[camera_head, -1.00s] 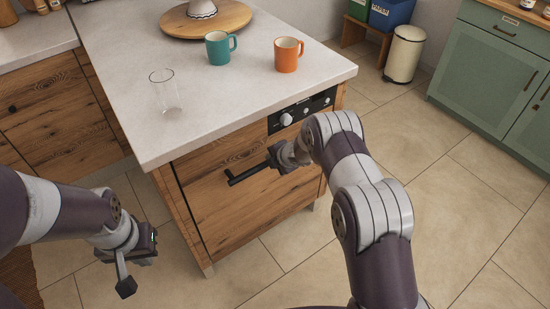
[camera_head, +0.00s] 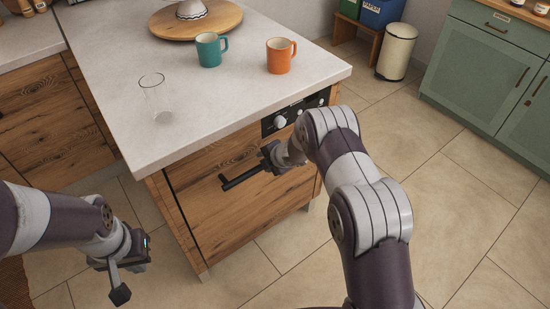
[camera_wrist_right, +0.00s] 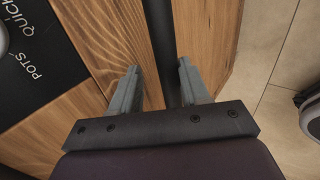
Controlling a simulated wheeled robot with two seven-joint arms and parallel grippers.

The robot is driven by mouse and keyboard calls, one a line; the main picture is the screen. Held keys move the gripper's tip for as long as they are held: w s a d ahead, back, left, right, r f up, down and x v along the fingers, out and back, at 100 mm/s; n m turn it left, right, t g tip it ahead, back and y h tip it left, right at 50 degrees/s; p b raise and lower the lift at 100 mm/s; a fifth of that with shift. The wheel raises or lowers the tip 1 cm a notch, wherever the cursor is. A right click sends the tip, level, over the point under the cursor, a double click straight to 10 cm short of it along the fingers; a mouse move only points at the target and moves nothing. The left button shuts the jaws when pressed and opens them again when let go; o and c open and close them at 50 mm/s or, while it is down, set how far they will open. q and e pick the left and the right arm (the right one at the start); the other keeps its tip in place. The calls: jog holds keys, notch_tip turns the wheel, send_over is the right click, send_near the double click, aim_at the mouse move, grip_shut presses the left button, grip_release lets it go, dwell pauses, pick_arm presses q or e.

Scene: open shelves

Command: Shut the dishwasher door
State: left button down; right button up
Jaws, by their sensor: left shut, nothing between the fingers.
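The dishwasher door (camera_head: 240,210) is a wooden panel at the front of the white-topped counter. It stands upright or nearly so; I cannot tell whether a small gap remains. Its black bar handle (camera_head: 240,180) runs across its upper part, below the black control panel (camera_head: 295,112). My right gripper (camera_head: 270,158) is at the handle's right part. In the right wrist view its fingers (camera_wrist_right: 160,82) are apart on both sides of the dark handle bar (camera_wrist_right: 163,45), with gaps showing. My left gripper (camera_head: 120,290) is shut and empty over the floor, left of the door.
On the countertop (camera_head: 215,105) are a clear glass (camera_head: 155,98), a teal mug (camera_head: 209,50), an orange mug (camera_head: 279,56) and a round wooden board (camera_head: 170,25). A bin (camera_head: 397,50) and green cabinets (camera_head: 485,70) stand behind. The floor at right is clear.

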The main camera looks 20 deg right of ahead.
jog(key=v, duration=1.2)
jog(key=shift+f, duration=0.15)
jog(key=s+d+r+m+g+h+p, duration=0.25)
jog(key=s+d+m+g+h, duration=0.2)
jog(key=s+m, duration=0.75)
jog(key=s+a+r+m+p, duration=0.2)
jog(key=s+r+m+p, duration=0.1)
jog(key=s+r+m, duration=0.2)
jog(key=s+a+r+m+g+y+p, duration=0.1)
jog(key=s+r+m, duration=0.4)
jog(key=s+r, duration=0.5)
jog(key=a+p, duration=0.1)
jog(key=p, duration=0.1)
jog(key=shift+a+r+p, duration=0.25)
jog(key=shift+a+p, duration=0.15)
